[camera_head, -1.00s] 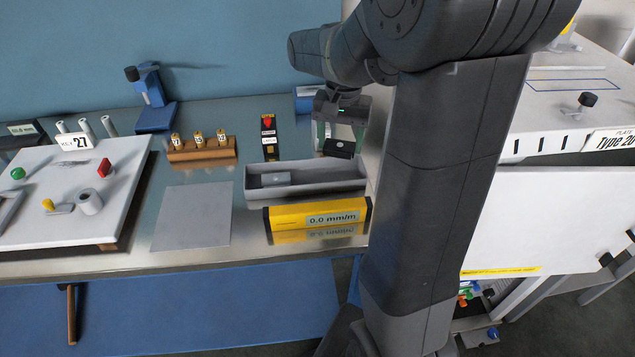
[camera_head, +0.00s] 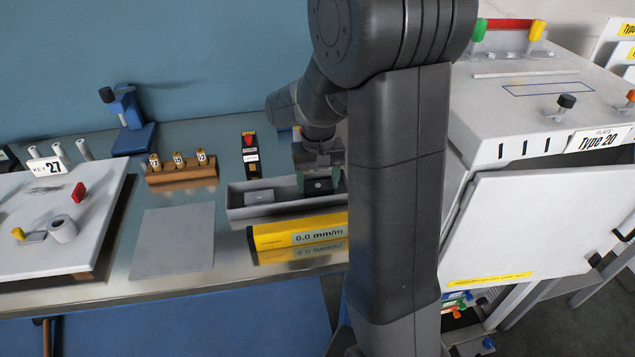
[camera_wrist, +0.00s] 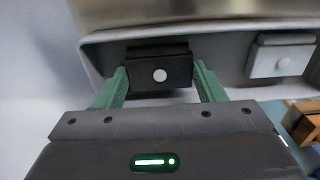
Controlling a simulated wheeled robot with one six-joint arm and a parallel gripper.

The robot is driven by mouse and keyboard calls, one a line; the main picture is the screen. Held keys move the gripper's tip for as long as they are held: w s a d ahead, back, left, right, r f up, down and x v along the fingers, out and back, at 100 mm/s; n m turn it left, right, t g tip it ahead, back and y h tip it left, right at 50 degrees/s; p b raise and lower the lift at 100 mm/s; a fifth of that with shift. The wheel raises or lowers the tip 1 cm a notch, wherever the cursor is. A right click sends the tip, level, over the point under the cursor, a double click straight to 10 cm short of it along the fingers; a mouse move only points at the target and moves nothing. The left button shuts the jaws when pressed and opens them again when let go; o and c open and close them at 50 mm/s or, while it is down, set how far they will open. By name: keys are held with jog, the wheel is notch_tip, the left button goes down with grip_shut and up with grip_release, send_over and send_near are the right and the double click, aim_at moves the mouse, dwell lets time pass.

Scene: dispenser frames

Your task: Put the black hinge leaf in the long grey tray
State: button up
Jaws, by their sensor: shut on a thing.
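The black hinge leaf (camera_wrist: 150,66) is a dark block with a pale round spot, held between the green fingers of my gripper (camera_wrist: 160,80) in the wrist view. In the head view my gripper (camera_head: 319,184) is over the right part of the long grey tray (camera_head: 240,210), with the leaf (camera_head: 319,187) between its fingers. In the wrist view the tray (camera_wrist: 215,28) lies around and behind the leaf. I cannot tell whether the leaf touches the tray floor. A grey leaf (camera_head: 260,197) lies in the tray's left part and also shows in the wrist view (camera_wrist: 280,60).
A yellow level (camera_head: 300,234) stands in front of the tray. A wooden block with brass pieces (camera_head: 181,174) and a black case (camera_head: 250,152) stand behind and left. A grey sheet (camera_head: 172,243) lies left. A white cabinet (camera_head: 545,225) stands right.

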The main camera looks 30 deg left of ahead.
aim_at(318, 186)
jog(key=shift+f, duration=0.3)
jog(key=shift+f, duration=0.15)
jog(key=o, duration=1)
jog(key=shift+o, duration=0.2)
notch_tip(318, 186, up, 12)
jog(key=shift+r, duration=0.2)
